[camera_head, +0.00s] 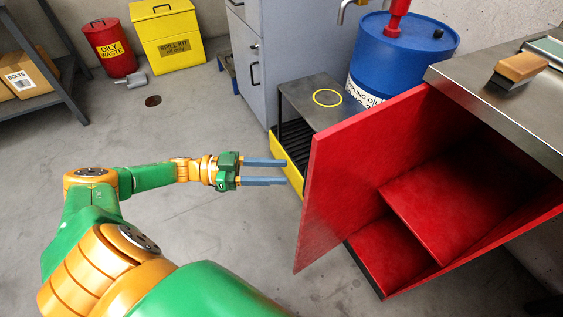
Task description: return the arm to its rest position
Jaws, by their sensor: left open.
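My left gripper (285,172) is open and empty. Its two blue-grey fingers are parallel and apart, pointing right. They end just left of the open red cabinet door and in front of the yellow-edged tray, seen over the floor. My left arm (150,178), green and orange, comes in from the lower left and stretches toward the middle of the picture. My right arm and right gripper are not in view.
The red cabinet (460,205) stands at the right with its door (345,165) open, close to my gripper. A blue drum (400,50) and a dark low stand (310,100) are behind. A shelf (50,100) is left.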

